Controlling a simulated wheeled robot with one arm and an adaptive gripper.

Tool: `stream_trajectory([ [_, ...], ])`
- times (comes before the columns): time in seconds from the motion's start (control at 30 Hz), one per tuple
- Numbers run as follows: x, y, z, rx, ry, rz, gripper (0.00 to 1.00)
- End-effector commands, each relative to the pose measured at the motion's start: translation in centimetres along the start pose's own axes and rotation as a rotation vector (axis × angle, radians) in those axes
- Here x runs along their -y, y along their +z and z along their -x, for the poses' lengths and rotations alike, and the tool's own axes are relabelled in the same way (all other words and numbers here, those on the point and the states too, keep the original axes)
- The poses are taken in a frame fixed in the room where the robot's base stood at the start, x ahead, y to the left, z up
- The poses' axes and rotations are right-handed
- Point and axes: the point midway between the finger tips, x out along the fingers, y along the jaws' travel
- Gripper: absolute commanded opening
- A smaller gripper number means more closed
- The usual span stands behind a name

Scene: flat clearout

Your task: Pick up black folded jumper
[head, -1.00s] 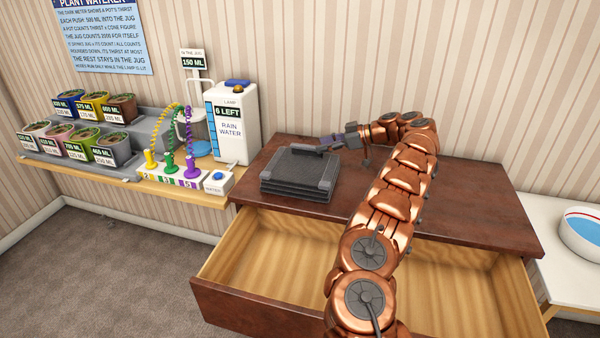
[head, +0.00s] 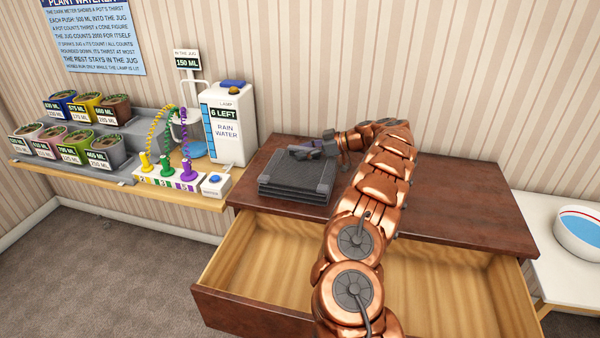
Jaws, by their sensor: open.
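The black folded jumper (head: 293,181) lies as a flat, dark grey-black stack on the left part of the brown dresser top. My gripper (head: 305,151) is open at the jumper's back edge, reaching in from the right. Its fingers overlap the top rear of the stack in the picture. I cannot tell whether they touch the cloth. My copper arm hides part of the dresser top to the right of the jumper.
The dresser (head: 460,205) has an open, empty-looking drawer (head: 270,262) below the top. At left a shelf holds a rain water tank (head: 227,125), hoses and several plant pots. A white bowl (head: 580,235) stands at right. The dresser top right of my arm is clear.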

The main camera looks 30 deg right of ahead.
Motion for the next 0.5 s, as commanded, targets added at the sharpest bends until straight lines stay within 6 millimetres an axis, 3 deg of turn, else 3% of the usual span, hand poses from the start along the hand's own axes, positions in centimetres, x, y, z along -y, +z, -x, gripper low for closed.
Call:
stream_trajectory([
  [0.07, 0.03, -0.03, -0.08, 0.000, -0.001, 0.001, 0.50],
  [0.5, -0.07, 0.02, 0.12, 0.000, 0.002, 0.000, 0.05],
])
